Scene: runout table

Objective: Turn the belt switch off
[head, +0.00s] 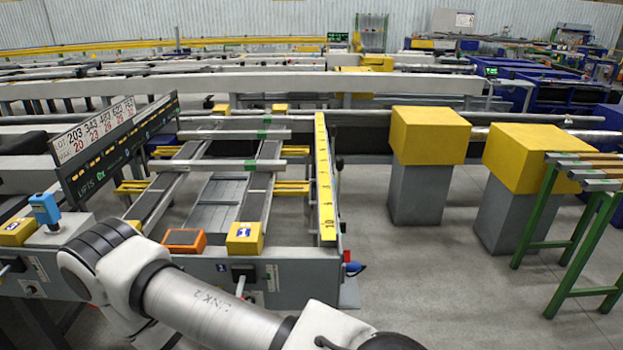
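The runout table (295,268) has a grey front panel facing me. A small black switch-like box (243,271) sits on this panel, just below a yellow box with a blue label (245,232). A dark knob-like part (30,289) shows on the panel at the far left. I cannot tell which of these is the belt switch, or its position. One of my arms crosses the lower left in front of the panel and hides part of it. Neither gripper's fingers show in the head view.
An orange-framed box (184,240) and a blue device (45,210) sit on the table's near edge. A long yellow numbered rail (325,180) runs along its right side. Yellow-topped blocks (430,135) and green trestles (575,245) stand right. Grey floor between is clear.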

